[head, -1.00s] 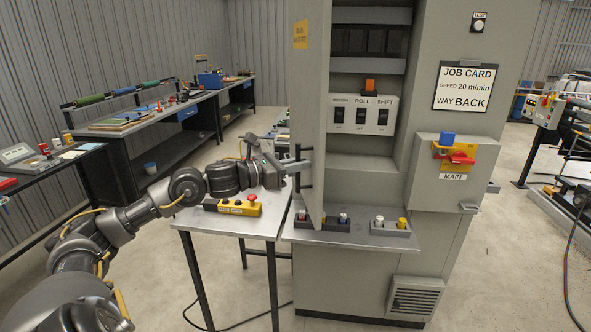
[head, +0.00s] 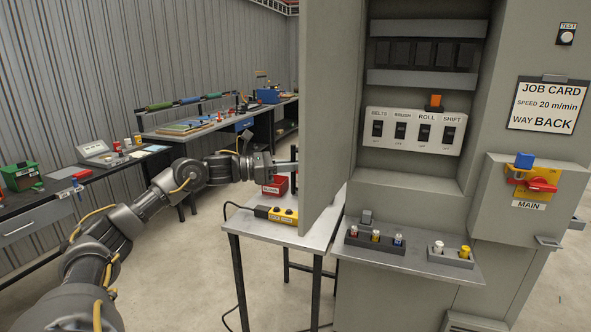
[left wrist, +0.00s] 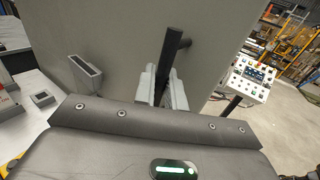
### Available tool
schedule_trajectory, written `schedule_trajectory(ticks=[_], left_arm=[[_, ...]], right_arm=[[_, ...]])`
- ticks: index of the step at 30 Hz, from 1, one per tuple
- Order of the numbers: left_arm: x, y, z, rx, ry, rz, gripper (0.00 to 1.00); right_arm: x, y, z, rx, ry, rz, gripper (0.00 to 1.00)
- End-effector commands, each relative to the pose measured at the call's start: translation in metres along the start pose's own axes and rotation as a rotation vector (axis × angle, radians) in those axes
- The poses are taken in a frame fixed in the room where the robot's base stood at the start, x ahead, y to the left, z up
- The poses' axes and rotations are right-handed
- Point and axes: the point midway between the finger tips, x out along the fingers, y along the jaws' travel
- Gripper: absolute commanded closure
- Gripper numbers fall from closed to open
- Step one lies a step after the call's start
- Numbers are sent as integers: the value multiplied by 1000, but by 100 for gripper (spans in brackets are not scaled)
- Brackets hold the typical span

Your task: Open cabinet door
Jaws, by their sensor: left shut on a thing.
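The grey cabinet door (head: 325,110) stands open, swung out toward me on the left of the grey cabinet (head: 505,75). Its outer face (left wrist: 115,45) fills much of the left wrist view. My left gripper (head: 287,170) is at the door's outer side, partly hidden by the door edge. In the left wrist view its fingers (left wrist: 162,88) are shut on the dark bar handle (left wrist: 173,46). Inside the cabinet, a white switch panel (head: 414,131) shows several black switches. My right gripper is not in view.
A small table (head: 250,227) with a yellow button box (head: 276,215) and a red box stands below the door. The MAIN switch box (head: 495,205) protrudes at right. Benches line the left wall.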

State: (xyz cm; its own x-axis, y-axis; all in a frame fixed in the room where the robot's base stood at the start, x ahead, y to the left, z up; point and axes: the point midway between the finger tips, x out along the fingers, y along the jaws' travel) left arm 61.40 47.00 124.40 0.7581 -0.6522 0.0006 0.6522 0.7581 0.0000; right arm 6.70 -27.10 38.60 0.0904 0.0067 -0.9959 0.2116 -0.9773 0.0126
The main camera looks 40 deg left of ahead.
Motion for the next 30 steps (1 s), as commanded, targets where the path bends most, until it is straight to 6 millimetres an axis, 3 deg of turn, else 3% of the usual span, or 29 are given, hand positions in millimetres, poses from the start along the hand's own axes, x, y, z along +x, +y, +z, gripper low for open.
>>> schedule_trajectory(ticks=[7, 8, 12, 23, 30], left_arm=[[-1, 2, 3, 2, -6, 6, 100], [-1, 1, 4, 2, -6, 6, 87], [-2, 1, 3, 2, -4, 5, 70], [-10, 2, -2, 2, 0, 7, 70], [-55, 2, -11, 4, 6, 9, 70]], right_arm=[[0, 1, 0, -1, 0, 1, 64], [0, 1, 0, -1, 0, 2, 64], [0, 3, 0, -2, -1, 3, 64], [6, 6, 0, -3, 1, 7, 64], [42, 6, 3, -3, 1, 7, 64]])
